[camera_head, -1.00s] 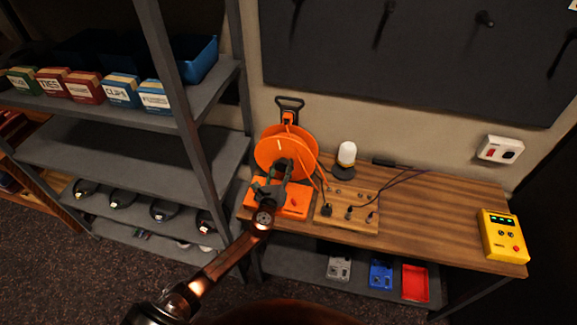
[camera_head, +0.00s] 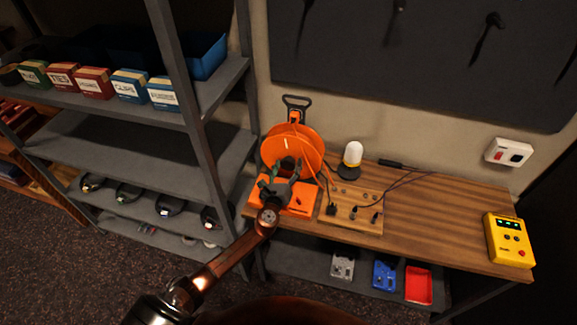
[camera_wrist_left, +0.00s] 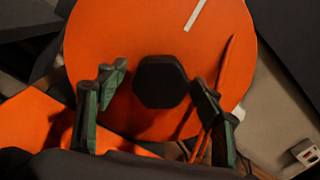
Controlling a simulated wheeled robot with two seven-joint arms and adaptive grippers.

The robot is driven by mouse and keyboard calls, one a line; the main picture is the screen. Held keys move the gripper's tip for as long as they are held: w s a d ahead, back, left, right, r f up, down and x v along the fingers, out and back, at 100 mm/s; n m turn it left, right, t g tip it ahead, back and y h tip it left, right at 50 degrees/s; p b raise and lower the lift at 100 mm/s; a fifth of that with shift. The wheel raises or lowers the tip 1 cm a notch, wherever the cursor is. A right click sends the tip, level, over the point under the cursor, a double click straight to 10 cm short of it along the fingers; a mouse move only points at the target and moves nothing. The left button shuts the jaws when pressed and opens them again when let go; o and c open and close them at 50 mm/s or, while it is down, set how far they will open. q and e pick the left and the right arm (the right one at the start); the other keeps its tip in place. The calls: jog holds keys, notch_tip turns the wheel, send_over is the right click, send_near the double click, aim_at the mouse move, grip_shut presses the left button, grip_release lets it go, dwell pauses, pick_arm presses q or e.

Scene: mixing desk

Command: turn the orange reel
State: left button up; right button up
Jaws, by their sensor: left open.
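The orange reel (camera_head: 307,141) stands on an orange base at the left end of the wooden bench, with a black carry handle above it. In the left wrist view the reel's round face (camera_wrist_left: 145,35) fills the middle, with a white mark near its top and a dark hub knob (camera_wrist_left: 161,82) at its centre. My left gripper (camera_head: 279,170) is open in front of the reel. In the wrist view its fingers (camera_wrist_left: 160,95) lie on either side of the knob, apart from it in the picture. My right gripper is not in view.
A wooden block with plugs and cables (camera_head: 352,214) and a white-topped lamp (camera_head: 351,160) stand right of the reel. A yellow box (camera_head: 508,240) sits at the bench's right end. A grey shelf rack (camera_head: 190,125) stands to the left. The bench's right middle is mostly clear.

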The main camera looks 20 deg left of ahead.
pick_arm(q)
jog(key=s+d, duration=0.2)
jog(key=s, duration=0.9)
jog(key=shift+s, duration=0.4)
jog(key=w+n+b, duration=0.2)
jog(key=w+n, duration=0.1)
jog(key=n, duration=0.7)
jog(key=w+a+n+b, duration=0.1)
jog(key=w+n, duration=0.3)
jog(key=n, duration=0.6)
jog(key=w+n+b, duration=0.2)
jog(key=w+n, duration=0.2)
jog(key=n, duration=0.6)
jog(key=shift+a+r+n+b, duration=0.3)
jog(key=shift+a+n, duration=0.1)
jog(key=shift+s, duration=0.1)
